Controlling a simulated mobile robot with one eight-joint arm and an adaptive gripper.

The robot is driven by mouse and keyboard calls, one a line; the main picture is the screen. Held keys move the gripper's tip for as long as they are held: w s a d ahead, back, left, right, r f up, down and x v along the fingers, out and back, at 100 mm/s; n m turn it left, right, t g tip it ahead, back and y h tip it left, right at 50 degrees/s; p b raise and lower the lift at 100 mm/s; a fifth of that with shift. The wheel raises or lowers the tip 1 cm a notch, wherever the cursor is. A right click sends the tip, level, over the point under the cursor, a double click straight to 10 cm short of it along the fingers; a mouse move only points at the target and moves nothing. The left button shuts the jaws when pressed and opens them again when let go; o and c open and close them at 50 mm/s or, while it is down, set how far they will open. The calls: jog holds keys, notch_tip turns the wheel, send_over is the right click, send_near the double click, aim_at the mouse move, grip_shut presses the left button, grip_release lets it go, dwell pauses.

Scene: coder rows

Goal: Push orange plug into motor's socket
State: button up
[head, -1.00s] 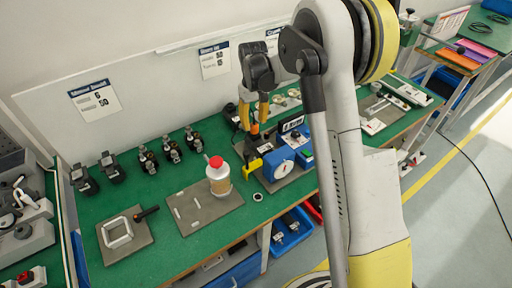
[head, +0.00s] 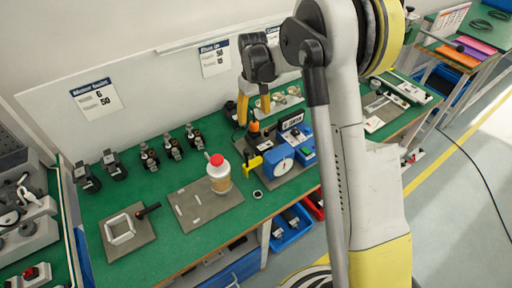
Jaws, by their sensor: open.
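My gripper (head: 254,117) hangs over the back of the green bench, fingers pointing down. Its two yellow fingers are apart and open. A small orange piece (head: 254,127), which looks like the orange plug, stands upright on a dark part just below and between the fingertips. I see nothing held between them. I cannot tell whether the piece is seated in a socket. Several dark motors stand along the back of the bench, one at the left (head: 87,178) and another beside it (head: 112,165). The socket is too small to make out.
A blue device with a white dial (head: 279,160) and a yellow clamp (head: 252,165) stand close to the gripper. A red-capped bottle (head: 218,176) stands on a grey plate (head: 190,212). A white frame (head: 120,229) lies at left. A white wall panel (head: 145,105) rises behind.

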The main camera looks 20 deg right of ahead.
notch_tip(320, 180, up, 12)
dwell(0.4)
jog(key=s+a+r+m+t, duration=0.1)
jog(key=s+r+t, duration=0.1)
jog(key=s+r, duration=0.35)
jog(key=s+a+r+t, duration=0.1)
jog(key=s+r+t, duration=0.1)
jog(key=s, duration=0.7)
jog(key=s+f+m+t, duration=0.1)
jog(key=s+f, duration=0.1)
jog(key=s, duration=0.5)
jog(key=s+f+m+t, duration=0.1)
jog(key=s+f+t, duration=0.1)
jog(key=s, duration=0.6)
jog(key=shift+a+f, duration=0.3)
jog(key=shift+a, duration=0.1)
